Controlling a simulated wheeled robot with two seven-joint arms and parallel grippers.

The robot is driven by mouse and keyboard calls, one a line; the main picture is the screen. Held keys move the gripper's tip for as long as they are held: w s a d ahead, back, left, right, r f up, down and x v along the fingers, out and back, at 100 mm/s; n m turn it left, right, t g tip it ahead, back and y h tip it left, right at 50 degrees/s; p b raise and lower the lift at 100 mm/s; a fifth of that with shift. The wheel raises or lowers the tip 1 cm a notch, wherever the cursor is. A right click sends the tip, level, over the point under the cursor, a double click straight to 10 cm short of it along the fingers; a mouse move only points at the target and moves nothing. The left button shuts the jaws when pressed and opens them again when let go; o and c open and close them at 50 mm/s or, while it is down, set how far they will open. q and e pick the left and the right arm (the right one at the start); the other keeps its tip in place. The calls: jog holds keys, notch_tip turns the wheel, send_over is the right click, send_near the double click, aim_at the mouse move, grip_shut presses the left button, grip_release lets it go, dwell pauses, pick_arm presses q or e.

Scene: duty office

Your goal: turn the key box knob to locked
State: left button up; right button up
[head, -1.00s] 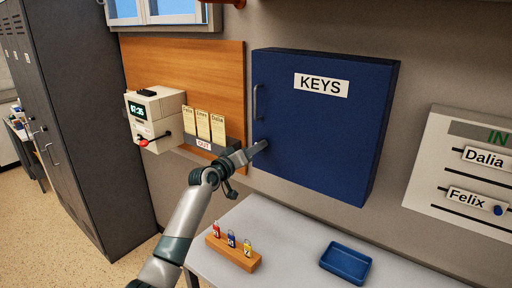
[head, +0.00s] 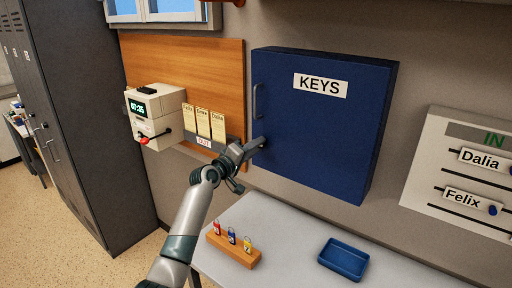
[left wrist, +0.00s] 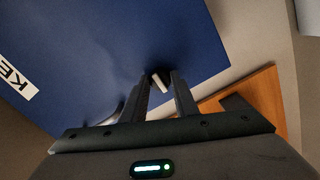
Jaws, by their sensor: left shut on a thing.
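The blue key box (head: 325,128), labelled KEYS, is shut and fixed to the wall. Its vertical handle (head: 258,100) is on the left side of its door. My left gripper (head: 256,146) is at the door's lower left, below the handle. In the left wrist view its two fingers (left wrist: 164,92) are shut on the knob (left wrist: 160,80), a small part with a pale bar showing between the fingertips. The fingers hide most of the knob, so I cannot tell its setting. My right gripper is not in view.
Below stands a grey table (head: 290,240) with a wooden block of key tags (head: 234,250) and a blue tray (head: 344,259). A time clock (head: 154,116) and a card rack (head: 204,140) are on the left. An IN board (head: 462,170) hangs at right.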

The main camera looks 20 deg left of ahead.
pick_arm(q)
jog(key=o, duration=1.1)
jog(key=shift+c, duration=0.2)
jog(key=shift+s+a, duration=0.1)
jog(key=b+v, duration=0.5)
jog(key=v, duration=1.2)
jog(key=shift+b, duration=0.4)
jog(key=shift+s+f, duration=0.1)
